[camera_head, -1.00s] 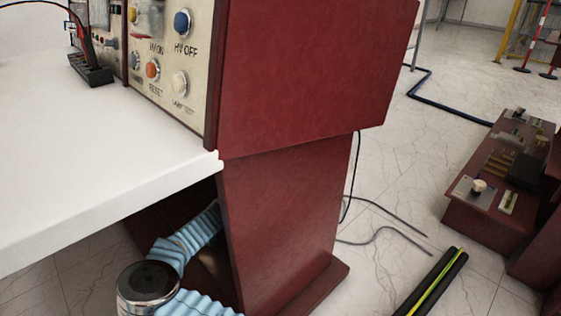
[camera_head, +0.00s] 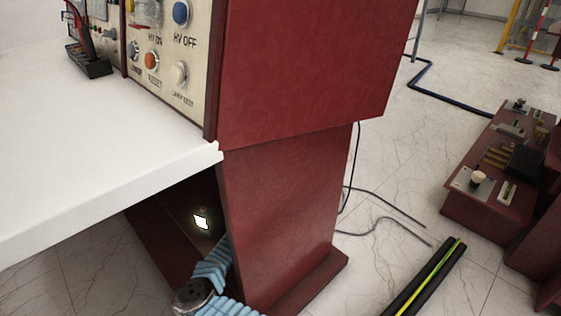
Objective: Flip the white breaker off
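A small bright white square part with a dark border (camera_head: 201,221) shows on the inner dark red wall under the white tabletop. It may be the white breaker, but it is too small to tell its switch position. No gripper fingers show in this view, so I cannot see whether either touches anything.
The white tabletop (camera_head: 95,165) overhangs the space on the left. A dark red cabinet side (camera_head: 300,75) and its leg (camera_head: 280,210) stand to the right of that space. A control panel (camera_head: 165,55) stands on the table. Cables (camera_head: 390,222) lie on the floor at right.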

